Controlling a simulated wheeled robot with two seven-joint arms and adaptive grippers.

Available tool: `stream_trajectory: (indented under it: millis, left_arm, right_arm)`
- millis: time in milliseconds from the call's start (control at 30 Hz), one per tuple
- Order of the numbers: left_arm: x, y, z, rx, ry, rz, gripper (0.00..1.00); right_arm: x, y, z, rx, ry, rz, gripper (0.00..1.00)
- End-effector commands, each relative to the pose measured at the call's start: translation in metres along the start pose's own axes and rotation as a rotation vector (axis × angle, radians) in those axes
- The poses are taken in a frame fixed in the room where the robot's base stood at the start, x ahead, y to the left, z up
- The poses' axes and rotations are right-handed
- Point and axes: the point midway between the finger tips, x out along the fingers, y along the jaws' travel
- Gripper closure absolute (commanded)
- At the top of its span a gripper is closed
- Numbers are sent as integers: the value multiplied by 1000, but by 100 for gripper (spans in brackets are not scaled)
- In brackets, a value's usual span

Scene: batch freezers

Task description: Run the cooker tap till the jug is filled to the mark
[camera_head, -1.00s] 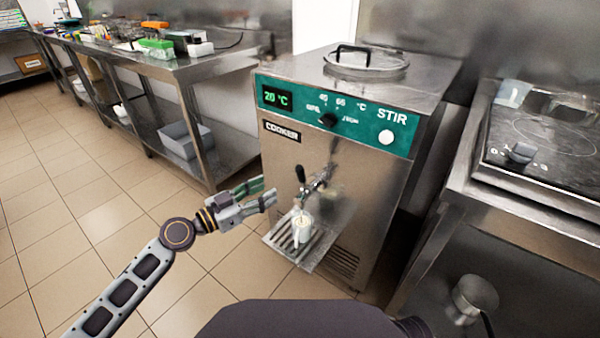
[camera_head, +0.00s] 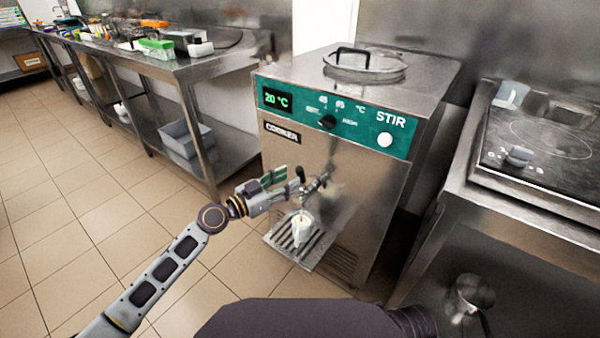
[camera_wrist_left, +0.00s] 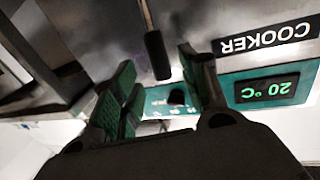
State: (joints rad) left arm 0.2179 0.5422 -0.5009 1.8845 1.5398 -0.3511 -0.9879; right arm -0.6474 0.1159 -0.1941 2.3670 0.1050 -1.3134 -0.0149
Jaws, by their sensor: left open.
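The steel cooker (camera_head: 345,165) has a green panel reading 20 °C. Its tap (camera_head: 318,184) has a black handle (camera_head: 301,173) standing roughly upright. A small pale jug (camera_head: 302,229) stands under the tap on the slatted drip tray (camera_head: 280,240). Its fill level and mark are too small to tell. My left gripper (camera_head: 295,182) is open, with its fingers close beside the tap handle. In the left wrist view, the black handle (camera_wrist_left: 157,55) shows between the green-padded fingers, with no clear contact. My right gripper is not in view.
A steel bench (camera_head: 175,68) with boxes and utensils stands at the back left, with a grey bin (camera_head: 185,138) on its shelf. A hob (camera_head: 540,135) on a steel stand is at the right. The tiled floor left of the cooker is clear.

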Motion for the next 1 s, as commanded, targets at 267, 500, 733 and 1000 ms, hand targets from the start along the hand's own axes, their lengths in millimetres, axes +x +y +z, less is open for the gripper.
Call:
stream_trajectory:
  millis: [267, 500, 733, 1000]
  left_arm:
    - [29, 0, -2, 0, 2, 0, 56]
    - [49, -1, -1, 0, 2, -1, 56]
    - [55, 0, 0, 0, 1, 0, 56]
    - [55, 0, 0, 0, 1, 0, 60]
  right_arm:
    - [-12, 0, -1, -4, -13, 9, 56]
    - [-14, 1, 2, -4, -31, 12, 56]
    - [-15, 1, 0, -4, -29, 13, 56]
    - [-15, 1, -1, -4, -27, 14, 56]
